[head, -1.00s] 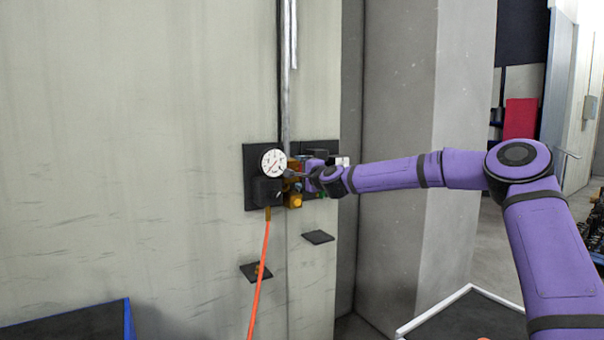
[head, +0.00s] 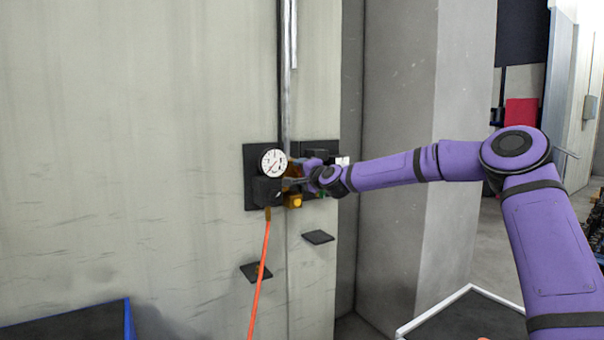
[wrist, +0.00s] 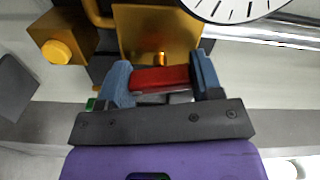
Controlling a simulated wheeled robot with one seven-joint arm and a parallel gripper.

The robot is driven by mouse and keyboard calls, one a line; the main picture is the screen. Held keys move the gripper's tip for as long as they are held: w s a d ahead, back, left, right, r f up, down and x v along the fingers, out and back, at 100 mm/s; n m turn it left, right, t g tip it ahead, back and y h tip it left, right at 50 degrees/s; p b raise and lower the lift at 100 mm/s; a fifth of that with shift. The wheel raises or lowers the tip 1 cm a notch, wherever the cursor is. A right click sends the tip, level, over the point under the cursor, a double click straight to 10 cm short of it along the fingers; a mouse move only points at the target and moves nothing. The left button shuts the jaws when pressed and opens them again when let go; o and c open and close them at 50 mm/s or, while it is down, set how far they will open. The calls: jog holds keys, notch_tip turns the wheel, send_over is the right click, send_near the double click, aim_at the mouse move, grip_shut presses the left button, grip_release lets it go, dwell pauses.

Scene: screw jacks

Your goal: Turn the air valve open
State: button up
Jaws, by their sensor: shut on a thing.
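The air valve shows in the wrist view as a brass body (wrist: 150,35) with a red handle (wrist: 160,78). The red handle lies crosswise between the two blue fingertips of my gripper (wrist: 162,80), which is shut on it. In the head view my gripper (head: 298,181) is at the valve on the wall panel, just right of the white round gauge (head: 273,162). My gripper hides most of the valve there, and the red handle cannot be made out.
An orange hose (head: 260,265) hangs below the black box under the gauge. A brass block with a yellow knob (wrist: 60,50) is beside the valve. Two small dark shelves (head: 318,237) stick out below the panel. A grey pillar (head: 400,130) stands behind my arm.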

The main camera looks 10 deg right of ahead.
jog(key=n, duration=0.7)
jog(key=shift+a, duration=0.1)
jog(key=n, duration=0.4)
jog(key=shift+n, duration=2)
jog(key=shift+f, duration=0.1)
jog(key=o, duration=0.9)
jog(key=v, duration=1.1)
jog(key=shift+w, duration=0.1)
